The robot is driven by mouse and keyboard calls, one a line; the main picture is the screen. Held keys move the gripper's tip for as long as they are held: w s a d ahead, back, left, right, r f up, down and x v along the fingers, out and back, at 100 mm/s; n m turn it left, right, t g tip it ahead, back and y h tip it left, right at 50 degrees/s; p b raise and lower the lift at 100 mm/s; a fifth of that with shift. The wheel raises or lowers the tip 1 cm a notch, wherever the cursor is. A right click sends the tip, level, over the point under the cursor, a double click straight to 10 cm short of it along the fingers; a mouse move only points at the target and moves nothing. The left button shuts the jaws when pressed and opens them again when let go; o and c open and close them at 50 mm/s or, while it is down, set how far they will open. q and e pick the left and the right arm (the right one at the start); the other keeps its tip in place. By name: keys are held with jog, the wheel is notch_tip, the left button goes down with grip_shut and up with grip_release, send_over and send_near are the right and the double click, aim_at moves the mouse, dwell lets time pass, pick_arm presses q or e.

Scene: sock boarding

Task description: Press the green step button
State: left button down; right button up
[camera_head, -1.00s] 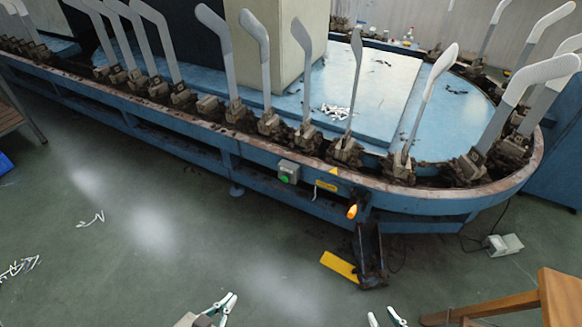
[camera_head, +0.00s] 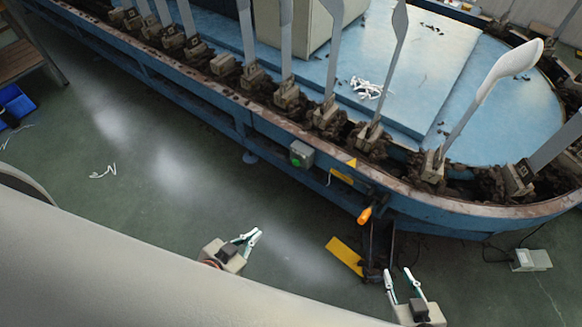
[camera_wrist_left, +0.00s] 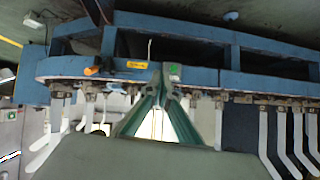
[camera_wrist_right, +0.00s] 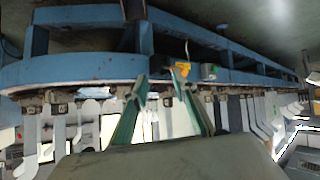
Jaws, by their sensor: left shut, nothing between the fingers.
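The green step button (camera_head: 296,161) is on a small grey box (camera_head: 303,150) on the outer side of the blue conveyor frame. The box also shows in the left wrist view (camera_wrist_left: 174,74), just beyond the fingertips, and in the right wrist view (camera_wrist_right: 209,72), right of the fingers. My left gripper (camera_head: 257,235) is shut and empty, below and left of the button in the head view, apart from it. My right gripper (camera_head: 398,271) is open and empty, lower right of the button; its spread fingers show in the right wrist view (camera_wrist_right: 165,86).
The blue conveyor (camera_head: 225,117) carries several upright grey sock boards (camera_head: 400,65) above its edge. An orange lamp (camera_head: 365,215), a yellow plate (camera_head: 344,256) and a grey floor box (camera_head: 531,260) are to the right. Open green floor (camera_head: 150,210) lies in front of the conveyor.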

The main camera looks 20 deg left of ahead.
jog(key=o, duration=0.3)
pick_arm(q)
jog(key=w+a+f+m+t+h+b, duration=0.2)
jog(key=w+f+m+b, duration=0.4)
jog(key=w+m+b, duration=0.3)
jog(key=w+a+f+m+t+h+b, duration=0.2)
jog(key=w+f+m+t+b, duration=0.2)
jog(key=w+f+m+b, duration=0.3)
jog(key=w+m+b, duration=0.1)
jog(key=w+b, duration=0.3)
jog(key=shift+w+a+f+m+t, duration=0.2)
jog(key=shift+a+m+t, duration=0.1)
jog(key=shift+m, duration=0.1)
pick_arm(e)
jog(key=w+a+f+t+y, duration=0.1)
jog(key=w+a+f, duration=0.1)
jog(key=w+a, duration=0.2)
jog(key=shift+a+f+m+t+y, duration=0.2)
jog(key=shift+a+m+t+y, duration=0.15)
jog(key=shift+a, duration=0.6)
